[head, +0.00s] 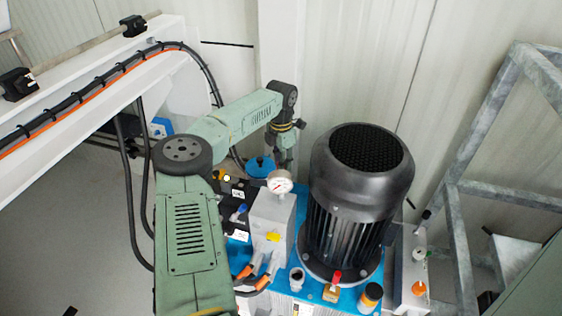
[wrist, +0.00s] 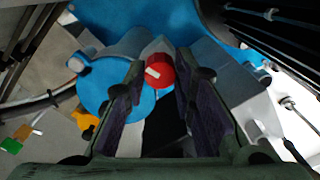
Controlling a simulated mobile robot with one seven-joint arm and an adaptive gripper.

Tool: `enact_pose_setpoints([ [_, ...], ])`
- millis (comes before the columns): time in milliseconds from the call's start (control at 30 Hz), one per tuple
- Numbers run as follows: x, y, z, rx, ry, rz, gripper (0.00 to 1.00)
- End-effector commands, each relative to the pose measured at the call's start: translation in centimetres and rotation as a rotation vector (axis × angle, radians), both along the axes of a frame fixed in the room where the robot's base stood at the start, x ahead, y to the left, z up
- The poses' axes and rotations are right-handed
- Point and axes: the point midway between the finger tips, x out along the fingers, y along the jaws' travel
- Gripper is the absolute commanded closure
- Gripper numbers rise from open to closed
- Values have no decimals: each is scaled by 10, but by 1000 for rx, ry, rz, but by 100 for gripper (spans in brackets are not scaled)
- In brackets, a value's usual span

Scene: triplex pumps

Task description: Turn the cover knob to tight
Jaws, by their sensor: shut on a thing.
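The knob (wrist: 159,72) is small, round and red with a white mark on its face. It shows in the wrist view between the fingertips of my gripper (wrist: 160,82). The fingers stand on both sides of it and are shut on it. In the head view my gripper (head: 284,158) points down behind the pressure gauge, left of the black motor. The red knob cannot be made out there. The word tight or any scale around the knob is not legible.
A large blue round cap (wrist: 112,92) lies close left of the fingers; a blue cap (head: 260,167) also shows in the head view. The pressure gauge (head: 280,182) and black motor (head: 362,200) stand close by. A metal frame (head: 455,215) is at right.

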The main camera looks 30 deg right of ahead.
Motion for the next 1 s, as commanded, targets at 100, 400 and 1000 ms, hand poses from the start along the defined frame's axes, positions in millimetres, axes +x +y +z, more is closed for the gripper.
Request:
enact_pose_setpoints([
  [100,1,-1,1,-4,-3,-87,100],
  [400,1,-1,1,-5,-3,-243,100],
  [1000,1,-1,1,-4,-3,-301,100],
])
